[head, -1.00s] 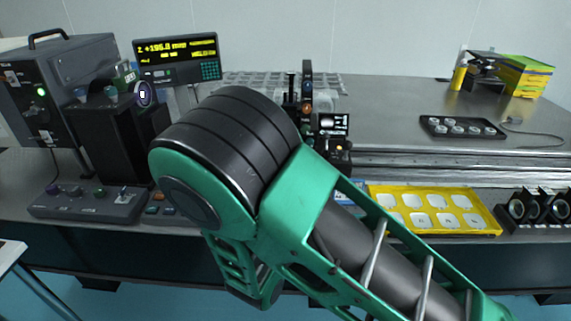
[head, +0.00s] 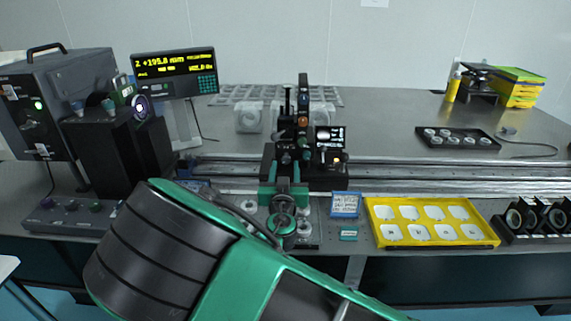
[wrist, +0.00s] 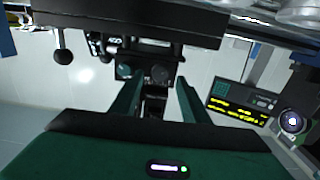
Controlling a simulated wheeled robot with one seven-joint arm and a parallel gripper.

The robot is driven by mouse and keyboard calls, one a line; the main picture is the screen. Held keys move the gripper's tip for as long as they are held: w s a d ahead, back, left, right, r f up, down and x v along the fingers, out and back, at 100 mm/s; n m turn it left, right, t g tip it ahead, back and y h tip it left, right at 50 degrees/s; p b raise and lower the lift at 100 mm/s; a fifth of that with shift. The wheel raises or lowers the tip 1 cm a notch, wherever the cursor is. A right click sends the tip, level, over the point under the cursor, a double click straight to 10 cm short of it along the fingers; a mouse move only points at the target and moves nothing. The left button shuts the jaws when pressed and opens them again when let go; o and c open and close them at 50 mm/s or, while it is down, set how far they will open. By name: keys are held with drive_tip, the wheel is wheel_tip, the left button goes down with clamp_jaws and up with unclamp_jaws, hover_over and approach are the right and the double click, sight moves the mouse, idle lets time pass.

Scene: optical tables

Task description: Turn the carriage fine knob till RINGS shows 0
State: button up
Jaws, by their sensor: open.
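The black carriage (head: 335,180) stands on the long rail at the middle of the bench and bears a small lit screen (head: 329,137). My gripper (head: 284,184) is at the carriage's front, its green fingers apart. In the wrist view my open gripper (wrist: 158,82) points at the carriage's dark body, with a round dark knob (wrist: 159,74) in line with the gap and another knob (wrist: 125,72) by the left finger. I cannot tell which is the fine knob, or whether a finger touches. The readout (head: 174,74) shows a Z line near +195.8; its RINGS value is not legible.
A yellow tray (head: 383,240) of pale plates and a blue-framed card (head: 345,205) lie right of my gripper. A black lamp housing (head: 110,155) and a control box (head: 70,215) stand left. The rail (head: 430,175) is clear to the right.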

sight(285, 161)
drive_tip(key=shift+w, duration=1.95)
drive_tip(key=shift+c, duration=0.4)
drive_tip(key=shift+d, duration=0.1)
clamp_jaws()
drive_tip(key=c, duration=1)
unclamp_jaws()
drive_tip(key=shift+n, duration=1.1)
drive_tip(key=c, duration=1)
unclamp_jaws()
drive_tip(key=shift+o, duration=0.4)
unclamp_jaws()
drive_tip(key=shift+s, duration=0.15)
drive_tip(key=s, duration=1)
drive_tip(key=shift+s+a, duration=0.2)
